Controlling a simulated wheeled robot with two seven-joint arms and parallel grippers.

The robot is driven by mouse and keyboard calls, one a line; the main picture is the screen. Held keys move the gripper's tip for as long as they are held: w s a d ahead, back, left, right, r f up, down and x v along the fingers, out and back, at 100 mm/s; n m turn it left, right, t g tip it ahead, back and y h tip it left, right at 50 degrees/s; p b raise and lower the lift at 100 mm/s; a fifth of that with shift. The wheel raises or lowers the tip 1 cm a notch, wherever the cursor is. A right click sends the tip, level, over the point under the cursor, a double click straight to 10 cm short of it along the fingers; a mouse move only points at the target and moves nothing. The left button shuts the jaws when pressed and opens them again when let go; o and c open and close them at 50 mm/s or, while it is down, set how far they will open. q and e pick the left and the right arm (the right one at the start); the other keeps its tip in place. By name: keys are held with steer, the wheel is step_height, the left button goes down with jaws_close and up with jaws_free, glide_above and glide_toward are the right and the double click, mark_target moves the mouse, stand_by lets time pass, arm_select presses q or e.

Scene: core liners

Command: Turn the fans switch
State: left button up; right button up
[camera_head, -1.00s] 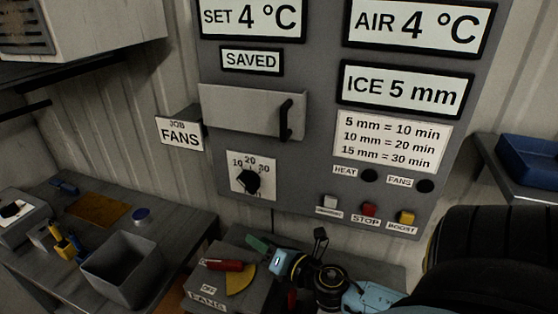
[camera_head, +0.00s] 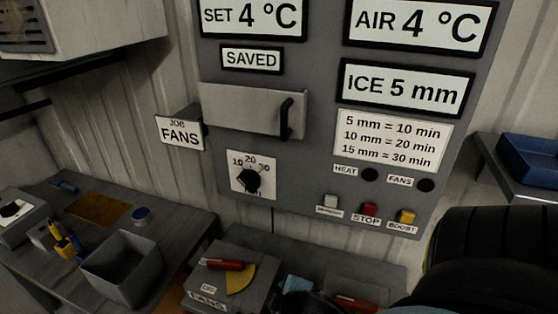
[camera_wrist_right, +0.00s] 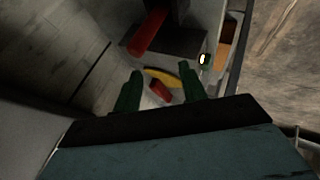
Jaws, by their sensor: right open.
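The fans switch is a grey box labelled FANS (camera_head: 207,299) low in the middle of the head view. Its red handle (camera_head: 225,265) lies across the top, beside a yellow sector (camera_head: 240,279) and a small white label. In the right wrist view my right gripper (camera_wrist_right: 160,70) has two green fingers spread apart with nothing held. A yellow arc (camera_wrist_right: 163,77) and a red piece (camera_wrist_right: 160,90) show between and beyond the fingers; I cannot tell whether they touch. A larger red bar (camera_wrist_right: 148,33) lies farther off. In the head view my right fingers are hidden. My left gripper is not in view.
The grey control panel (camera_head: 320,190) stands above, with a dial (camera_head: 249,180), stop button (camera_head: 369,210) and drawer-like handle (camera_head: 286,118). A bench with an open grey bin (camera_head: 122,270) is left. Another red part (camera_head: 350,302) shows at the bottom. A blue tray (camera_head: 530,158) is right.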

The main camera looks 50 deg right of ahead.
steer(key=s+a+f+m+g+y, duration=0.3)
steer(key=s+a+f, duration=0.2)
steer(key=a, duration=0.2)
step_height(320, 180, down, 15)
steer(key=s+a+g+b, duration=0.1)
steer(key=b, duration=0.1)
steer(key=shift+s+f+g+y, duration=0.15)
steer(key=shift+s+g+y, duration=0.15)
